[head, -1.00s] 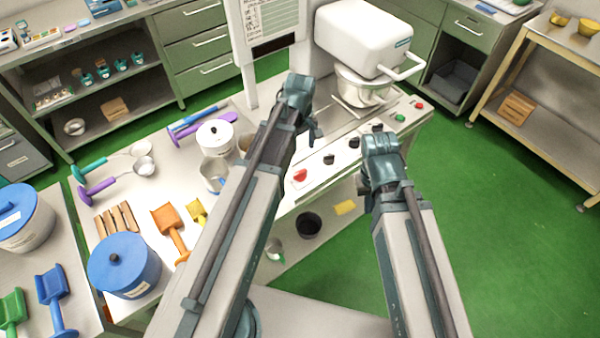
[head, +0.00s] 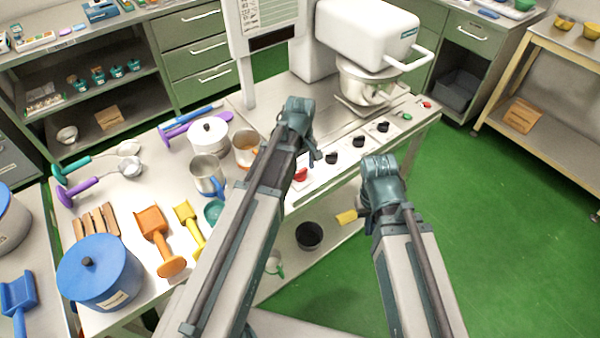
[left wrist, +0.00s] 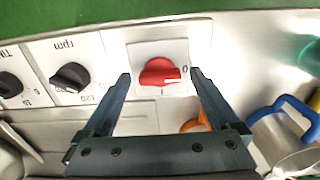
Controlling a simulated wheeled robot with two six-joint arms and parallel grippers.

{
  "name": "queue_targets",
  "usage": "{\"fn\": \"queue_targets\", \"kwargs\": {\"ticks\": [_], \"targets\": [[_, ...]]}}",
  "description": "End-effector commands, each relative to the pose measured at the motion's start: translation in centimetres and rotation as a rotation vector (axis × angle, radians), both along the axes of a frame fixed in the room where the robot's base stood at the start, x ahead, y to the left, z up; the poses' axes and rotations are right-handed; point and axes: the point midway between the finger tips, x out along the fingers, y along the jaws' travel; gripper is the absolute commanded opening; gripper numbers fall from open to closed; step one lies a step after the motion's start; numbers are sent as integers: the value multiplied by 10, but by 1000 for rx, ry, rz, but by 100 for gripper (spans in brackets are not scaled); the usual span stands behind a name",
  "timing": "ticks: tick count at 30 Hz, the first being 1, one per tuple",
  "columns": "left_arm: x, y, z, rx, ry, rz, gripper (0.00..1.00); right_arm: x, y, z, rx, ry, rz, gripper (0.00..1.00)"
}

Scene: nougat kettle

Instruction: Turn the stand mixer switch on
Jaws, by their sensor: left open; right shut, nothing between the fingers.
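The stand mixer (head: 368,34) is white with a steel bowl (head: 366,88) and stands at the back of the bench. A red rotary switch (head: 300,175) is at the near end of the front panel, partly hidden by my left gripper (head: 313,155). In the left wrist view the red switch (left wrist: 159,72) lies between the tips of my open left gripper (left wrist: 160,76), with a gap on both sides. Its pale mark points right, towards the "0"; an "I" is below it. My right gripper (head: 366,205) is shut and empty, in front of the panel.
Black knobs (head: 358,142) continue along the panel, with a green button (head: 407,117) and a red button (head: 427,105) at its far end. Jugs (head: 207,175), scoops (head: 154,232) and a blue-lidded pot (head: 100,277) crowd the left bench. Green floor (head: 490,230) is clear at right.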

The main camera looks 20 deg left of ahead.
Motion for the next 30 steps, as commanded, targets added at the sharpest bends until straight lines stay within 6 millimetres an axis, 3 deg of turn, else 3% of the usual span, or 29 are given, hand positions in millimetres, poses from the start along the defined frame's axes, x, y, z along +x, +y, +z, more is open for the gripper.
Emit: {"fn": "queue_targets", "kwargs": {"ticks": [5, 19, 30], "targets": [[0, 0, 1, 0, 0, 0, 95, 0, 0, 1, 0, 0, 0, 0], [0, 0, 1, 0, 0, 0, 10, 0, 0, 1, 0, 0, 0, 0], [0, 0, 1, 0, 0, -79, 9, 0, 0, 1, 0, 0, 0, 0]]}}
